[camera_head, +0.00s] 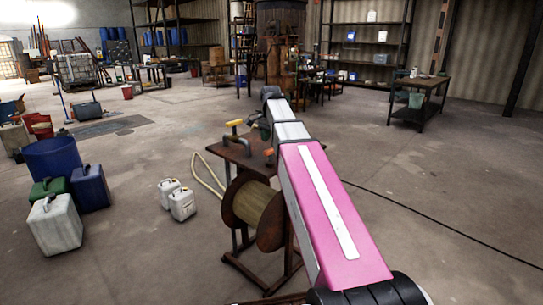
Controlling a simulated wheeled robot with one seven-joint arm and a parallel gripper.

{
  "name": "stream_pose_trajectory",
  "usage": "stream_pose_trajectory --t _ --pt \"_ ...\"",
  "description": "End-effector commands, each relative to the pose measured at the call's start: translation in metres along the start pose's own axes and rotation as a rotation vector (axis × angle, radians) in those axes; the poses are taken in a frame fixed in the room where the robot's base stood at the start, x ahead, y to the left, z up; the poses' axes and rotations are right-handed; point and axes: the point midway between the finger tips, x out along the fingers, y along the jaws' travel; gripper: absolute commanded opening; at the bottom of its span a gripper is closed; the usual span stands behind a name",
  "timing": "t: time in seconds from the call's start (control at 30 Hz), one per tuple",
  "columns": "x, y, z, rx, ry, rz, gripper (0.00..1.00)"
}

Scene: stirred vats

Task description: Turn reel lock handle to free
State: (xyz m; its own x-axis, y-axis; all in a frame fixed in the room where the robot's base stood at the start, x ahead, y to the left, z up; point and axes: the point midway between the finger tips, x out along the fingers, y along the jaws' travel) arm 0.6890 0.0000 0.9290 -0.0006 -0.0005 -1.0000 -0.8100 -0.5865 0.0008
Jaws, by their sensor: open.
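A wooden hose reel (252,205) stands in a dark brown frame, partly hidden behind my pink and white arm. On the flat top (232,154) of the frame, a grey bar with a yellow grip (234,122) stands at the left. A small orange piece (268,152) shows farther right, beside the arm. I cannot tell which of these is the reel lock handle, nor its setting. My gripper (262,128) is at the far end of my arm, above the frame's top. It is small and dark here, and open; I see no contact with a handle.
A pale hose (207,175) curves off the reel's left side to the floor. Two white canisters (177,200) stand left of it. A blue tub (54,162) and larger canisters stand farther left. A dark cable crosses the right floor, which is otherwise clear up to a table (420,92).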

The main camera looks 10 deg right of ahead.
Motion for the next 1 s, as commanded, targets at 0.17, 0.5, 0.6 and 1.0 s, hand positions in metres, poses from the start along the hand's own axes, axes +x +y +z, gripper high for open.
stream_pose_trajectory --t 0.17,0.5,0.6,1.0 --pt "0.031 0.001 0.001 -0.001 -0.001 0.001 0.48" --pt "0.068 0.000 0.000 -0.002 0.000 -0.001 0.48" --pt "0.072 0.000 0.000 -0.002 0.000 -0.001 0.48" --pt "0.072 0.000 0.000 -0.002 0.000 -0.001 0.12"
